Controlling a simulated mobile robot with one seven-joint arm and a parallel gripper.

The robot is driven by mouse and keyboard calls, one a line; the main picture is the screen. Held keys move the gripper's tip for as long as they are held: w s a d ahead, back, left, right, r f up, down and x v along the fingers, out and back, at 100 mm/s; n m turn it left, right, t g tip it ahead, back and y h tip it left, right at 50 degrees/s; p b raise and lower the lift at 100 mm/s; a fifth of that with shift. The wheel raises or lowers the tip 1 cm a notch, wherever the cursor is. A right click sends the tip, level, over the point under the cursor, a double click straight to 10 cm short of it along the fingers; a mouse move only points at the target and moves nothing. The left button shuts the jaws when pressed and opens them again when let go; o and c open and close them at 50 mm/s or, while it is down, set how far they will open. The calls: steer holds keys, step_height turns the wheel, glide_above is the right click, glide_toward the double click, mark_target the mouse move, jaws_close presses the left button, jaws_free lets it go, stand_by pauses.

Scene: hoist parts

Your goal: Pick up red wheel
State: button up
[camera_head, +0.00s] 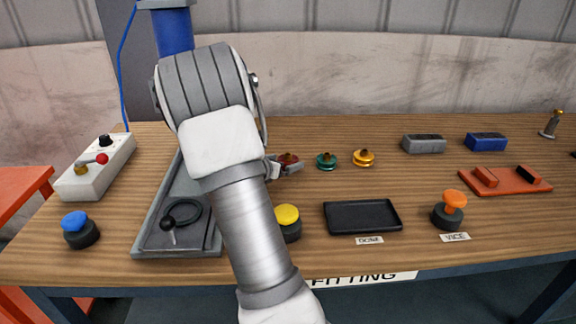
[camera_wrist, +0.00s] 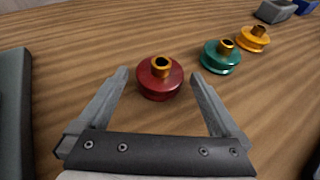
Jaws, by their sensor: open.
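The red wheel (camera_wrist: 158,82) has a brass-coloured hub and lies flat on the wooden table in the wrist view. My gripper (camera_wrist: 158,76) is open, with one finger on each side of the red wheel and a gap between each finger and the wheel. In the head view the red wheel (camera_head: 288,159) shows only in part, next to my gripper (camera_head: 285,170); my arm hides much of the area around it.
A green wheel (camera_head: 326,161) and a yellow wheel (camera_head: 363,158) stand to the right of the red one. A black tray (camera_head: 362,216) and a yellow-topped button (camera_head: 288,222) are nearer the front. A grey tray (camera_head: 150,240) lies left of my arm.

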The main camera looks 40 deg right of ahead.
steer(key=shift+w+d+f, duration=0.1)
steer(key=shift+d+f, duration=0.15)
steer(key=shift+d, duration=0.25)
steer(key=shift+r, duration=0.1)
jaws_close()
